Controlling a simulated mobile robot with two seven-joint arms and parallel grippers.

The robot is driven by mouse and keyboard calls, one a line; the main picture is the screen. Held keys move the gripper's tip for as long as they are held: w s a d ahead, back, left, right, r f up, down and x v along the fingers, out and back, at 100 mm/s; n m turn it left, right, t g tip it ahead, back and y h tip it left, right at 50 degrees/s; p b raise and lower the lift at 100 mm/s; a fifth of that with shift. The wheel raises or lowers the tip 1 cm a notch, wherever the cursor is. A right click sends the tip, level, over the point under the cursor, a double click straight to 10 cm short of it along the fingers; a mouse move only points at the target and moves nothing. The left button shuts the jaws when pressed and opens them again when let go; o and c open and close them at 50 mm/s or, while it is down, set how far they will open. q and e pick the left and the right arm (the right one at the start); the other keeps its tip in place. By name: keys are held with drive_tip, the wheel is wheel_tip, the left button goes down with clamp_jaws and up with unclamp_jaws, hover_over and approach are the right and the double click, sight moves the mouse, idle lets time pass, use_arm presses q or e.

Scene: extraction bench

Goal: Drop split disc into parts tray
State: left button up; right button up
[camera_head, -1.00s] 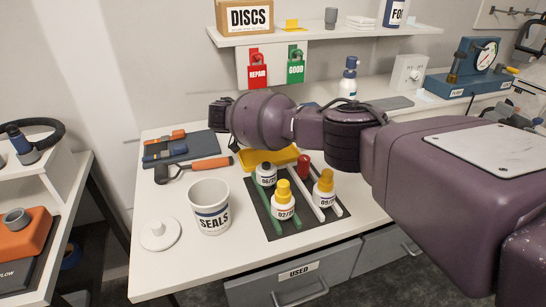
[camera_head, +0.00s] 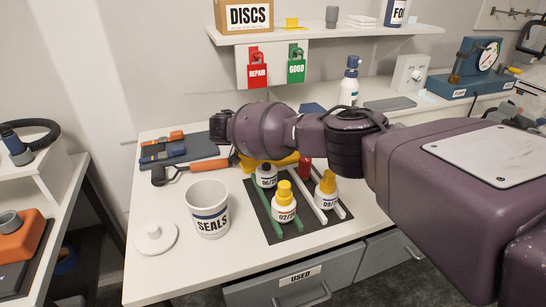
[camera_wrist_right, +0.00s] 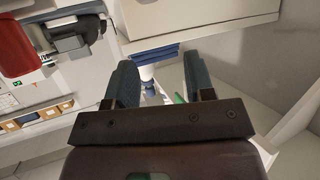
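I see no split disc in either view. A yellow tray-like thing (camera_head: 254,163) lies on the bench behind the bottles, partly covered by my right arm, so what it holds is hidden; I cannot tell if it is the parts tray. My right arm reaches in from the right across the bench, and its gripper end is above the bench near the dark mat. In the right wrist view the right gripper (camera_wrist_right: 161,72) has its two blue fingers apart, with nothing visible held between them. My left gripper is not in view.
A SEALS cup (camera_head: 209,212), a white lid (camera_head: 156,238) and an orange-handled tool (camera_head: 200,167) stand at the left. Several small bottles stand on a dark mat (camera_head: 262,222). A DISCS box (camera_head: 245,15) is on the shelf.

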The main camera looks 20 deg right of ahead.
use_arm(q)
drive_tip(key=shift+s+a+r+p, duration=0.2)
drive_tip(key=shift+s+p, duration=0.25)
drive_tip(key=shift+p, duration=0.35)
use_arm(e)
drive_tip(key=v, duration=1)
drive_tip(key=shift+s+a+r, duration=0.2)
drive_tip(key=shift+a, duration=0.1)
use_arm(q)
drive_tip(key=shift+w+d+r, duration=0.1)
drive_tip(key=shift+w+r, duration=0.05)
